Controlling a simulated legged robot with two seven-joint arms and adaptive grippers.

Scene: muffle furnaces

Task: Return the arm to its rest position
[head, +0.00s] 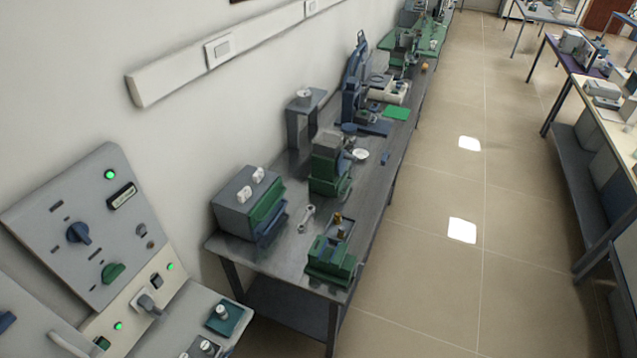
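Neither of my grippers nor either arm shows in the head view. A grey control panel (50,235) of a furnace fills the lower left, with green lights, a blue knob (78,233) and a green knob (113,272). Its lower part has a grey handle (150,306) and a ledge with a teal block (224,318). Whether anything is held cannot be seen.
A long dark workbench (290,258) along the left wall carries a grey and green box (245,205), a green machine (328,165) and a green vise-like device (331,262). The tiled floor (430,270) is free to its right. Another bench (612,130) stands at the right edge.

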